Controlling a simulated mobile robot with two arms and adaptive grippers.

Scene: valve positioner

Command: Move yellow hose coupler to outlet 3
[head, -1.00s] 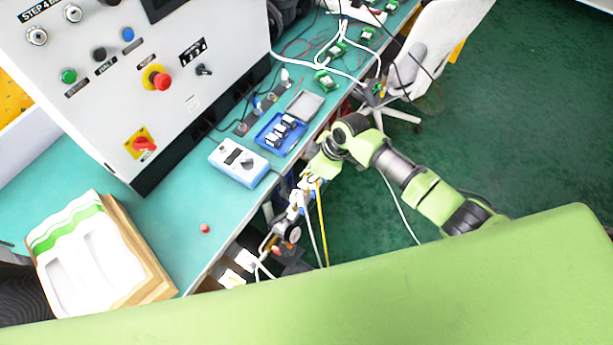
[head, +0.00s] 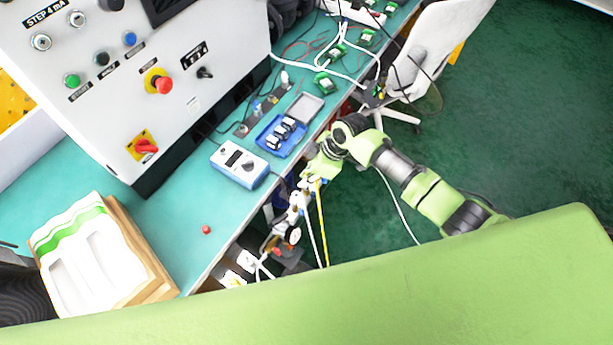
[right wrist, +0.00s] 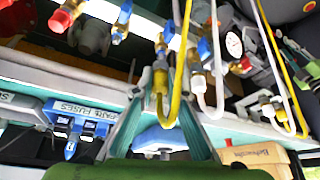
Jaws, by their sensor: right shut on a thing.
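My right gripper (head: 314,182) is low beside the bench's front edge, next to a row of valve fittings (head: 291,222). In the right wrist view its two fingers (right wrist: 160,88) close from both sides on the yellow hose coupler (right wrist: 160,76), with the yellow hose (right wrist: 183,60) looping below it. The yellow hose also hangs down in the head view (head: 323,232). Blue-handled outlet valves (right wrist: 204,48) stand close around the coupler; I cannot read their numbers or tell if the coupler touches one. My left gripper is out of view.
White hoses (right wrist: 214,85) and a pressure gauge (right wrist: 234,44) crowd the space right of the fingers. A bench (head: 190,248) carries a control cabinet (head: 110,100), a blue-white meter (head: 239,163) and a blue tray (head: 264,138). Open green floor (head: 520,130) lies to the right.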

